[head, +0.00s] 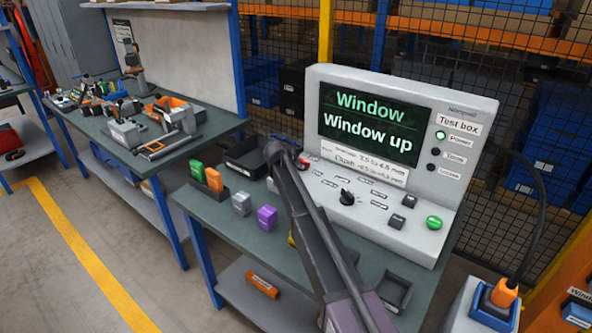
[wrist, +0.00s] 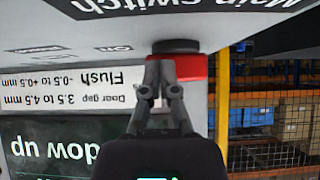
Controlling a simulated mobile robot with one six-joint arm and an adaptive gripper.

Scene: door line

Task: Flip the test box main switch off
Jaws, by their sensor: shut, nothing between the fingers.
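The grey test box (head: 465,165) stands on a green-topped bench. Its screen (head: 375,122) reads "Window, Window up" and the green Power lamp (head: 440,135) is lit. The main switch shows as a bit of red (head: 302,163) at the box's left edge, partly behind my arm. In the wrist view, which is upside down, the main switch (wrist: 194,68) is a red block with a dark part beside the "Main switch" label. My gripper (wrist: 173,62) is shut and empty, its fingertips overlapping the switch in the picture. I cannot tell whether they touch it or which position the switch is in.
Beside the box are a black bin (head: 247,157), green and orange blocks (head: 213,180), grey and purple blocks (head: 266,217) and a dark tray (head: 395,290). A black knob (head: 347,197) and buttons sit on the panel. A mesh fence (head: 490,60) stands behind.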

